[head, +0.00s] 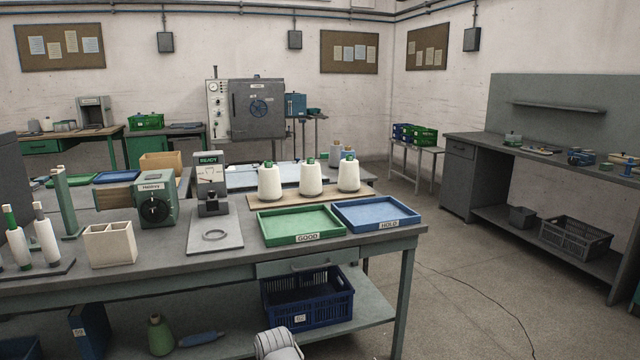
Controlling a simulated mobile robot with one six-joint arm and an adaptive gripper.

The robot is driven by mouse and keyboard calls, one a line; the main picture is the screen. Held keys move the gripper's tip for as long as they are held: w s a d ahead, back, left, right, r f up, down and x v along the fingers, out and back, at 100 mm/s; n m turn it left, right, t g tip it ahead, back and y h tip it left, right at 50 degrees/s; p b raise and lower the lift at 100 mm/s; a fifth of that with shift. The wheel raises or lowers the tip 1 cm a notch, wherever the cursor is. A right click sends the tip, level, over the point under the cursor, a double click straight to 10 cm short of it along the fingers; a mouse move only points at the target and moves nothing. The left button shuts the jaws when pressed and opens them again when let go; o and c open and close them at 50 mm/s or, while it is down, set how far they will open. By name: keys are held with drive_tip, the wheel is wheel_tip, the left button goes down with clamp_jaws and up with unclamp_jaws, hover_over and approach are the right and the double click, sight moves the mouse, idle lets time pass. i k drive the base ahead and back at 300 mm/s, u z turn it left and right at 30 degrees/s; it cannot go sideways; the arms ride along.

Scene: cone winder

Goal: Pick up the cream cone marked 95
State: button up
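Three cream cones with green tips stand upright in a row on a wooden board (283,200) at the back of the workbench: a left cone (269,184), a middle cone (311,179) and a right cone (349,175). I cannot read a number on any of them, so I cannot tell which is marked 95. They stand apart from each other, behind the trays.
A green tray marked GOOD (307,238) and a blue tray marked HOLD (390,225) lie empty before the cones. A READY device (212,180) stands left of them. A blue crate (308,298) sits on the lower shelf. Floor at right (480,290) is mostly clear, with a cable.

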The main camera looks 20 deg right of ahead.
sight(310, 181)
drive_tip(key=z, duration=0.65)
drive_tip(key=i, duration=0.95)
drive_tip(key=u, duration=0.05)
